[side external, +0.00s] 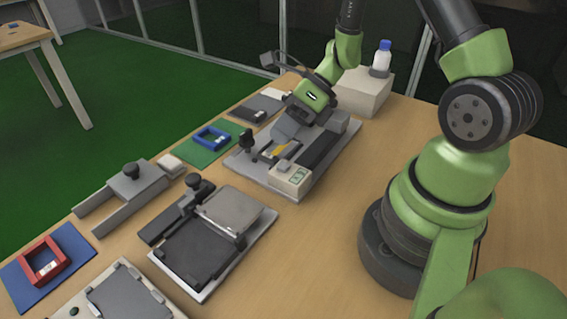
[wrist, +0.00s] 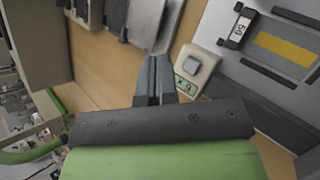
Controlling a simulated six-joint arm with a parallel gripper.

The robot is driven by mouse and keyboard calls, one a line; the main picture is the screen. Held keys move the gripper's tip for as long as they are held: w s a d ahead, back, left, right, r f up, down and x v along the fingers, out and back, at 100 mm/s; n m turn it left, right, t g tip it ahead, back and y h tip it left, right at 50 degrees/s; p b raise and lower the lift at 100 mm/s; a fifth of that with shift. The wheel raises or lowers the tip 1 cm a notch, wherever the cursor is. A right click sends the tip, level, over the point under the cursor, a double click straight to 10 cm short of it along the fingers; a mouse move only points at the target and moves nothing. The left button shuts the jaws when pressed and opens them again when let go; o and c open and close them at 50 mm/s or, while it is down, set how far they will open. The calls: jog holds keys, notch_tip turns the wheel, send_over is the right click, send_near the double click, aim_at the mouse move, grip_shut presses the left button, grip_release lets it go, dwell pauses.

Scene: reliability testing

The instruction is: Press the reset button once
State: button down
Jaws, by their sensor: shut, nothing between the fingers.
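The reset button is a light grey square cap (wrist: 195,62) on a small cream box (wrist: 185,84) with a green display label. In the side view the button (side external: 284,164) and its box (side external: 298,177) sit at the near corner of a grey test fixture (side external: 251,167). My gripper (wrist: 154,62) is shut and empty. Its fingertips show just left of the button box in the wrist view, apart from the cap in the picture; their height above it is hard to judge. In the side view my gripper is over the fixture, its fingertips hard to make out.
The fixture bears a yellow strip (wrist: 285,48) and a tagged clamp part (wrist: 237,28). A second fixture with a dark plate (side external: 195,252) lies nearer. A bottle (side external: 382,58) stands on a pale block (side external: 362,95) behind. Blue (side external: 211,138) and red (side external: 43,262) frames lie leftward. Bare table lies right of the fixtures.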

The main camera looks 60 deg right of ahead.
aim_at(283, 163)
jog(key=shift+f, duration=1.7)
dwell(0.7)
jog(key=shift+f, duration=0.4)
jog(key=shift+f, duration=0.4)
dwell(0.6)
jog(key=shift+r, duration=0.85)
jog(key=shift+r, duration=2.5)
